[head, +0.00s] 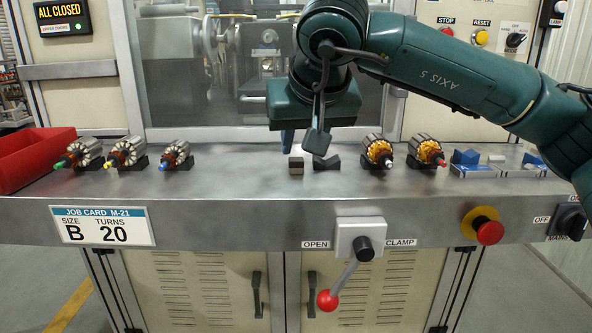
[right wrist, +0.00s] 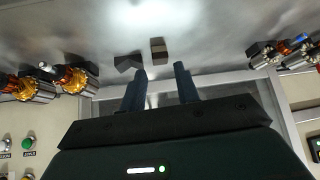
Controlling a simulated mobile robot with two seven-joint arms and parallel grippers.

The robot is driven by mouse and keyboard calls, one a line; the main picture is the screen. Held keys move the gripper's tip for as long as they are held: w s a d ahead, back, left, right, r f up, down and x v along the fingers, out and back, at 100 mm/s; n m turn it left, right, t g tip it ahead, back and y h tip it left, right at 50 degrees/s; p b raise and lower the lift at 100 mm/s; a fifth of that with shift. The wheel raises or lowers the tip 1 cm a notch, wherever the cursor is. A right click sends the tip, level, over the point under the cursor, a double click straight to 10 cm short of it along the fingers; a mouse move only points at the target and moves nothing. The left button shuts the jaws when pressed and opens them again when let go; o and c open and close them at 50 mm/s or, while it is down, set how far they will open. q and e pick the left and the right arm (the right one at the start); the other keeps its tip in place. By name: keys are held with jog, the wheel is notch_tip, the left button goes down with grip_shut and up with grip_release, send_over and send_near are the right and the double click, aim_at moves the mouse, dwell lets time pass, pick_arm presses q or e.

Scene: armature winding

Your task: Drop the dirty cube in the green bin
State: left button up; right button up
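A small cube (head: 296,165), part pale and part dark brown, sits on the steel bench near its middle. It also shows in the right wrist view (right wrist: 158,50), just beyond the fingertips. My right gripper (right wrist: 161,69) is open and empty, its two fingers apart and pointing towards the cube without touching it. In the head view the right gripper (head: 289,139) hangs just behind and above the cube, partly hidden by my wrist. My left gripper is not in view. No green bin shows; a red bin (head: 30,160) stands at the bench's left end.
A black notched block (head: 327,162) stands right beside the cube. Wound armatures on cradles stand at left (head: 126,152) and right (head: 378,151). Blue blocks (head: 466,157) lie far right. A red-knobbed clamp lever (head: 345,275) is on the bench front. The bench's front strip is clear.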

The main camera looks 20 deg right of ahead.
aim_at(296, 160)
jog(key=x, duration=0.6)
jog(key=shift+w+d+r+b, duration=0.1)
jog(key=shift+w+b, duration=0.2)
jog(key=shift+w, duration=0.2)
grip_shut()
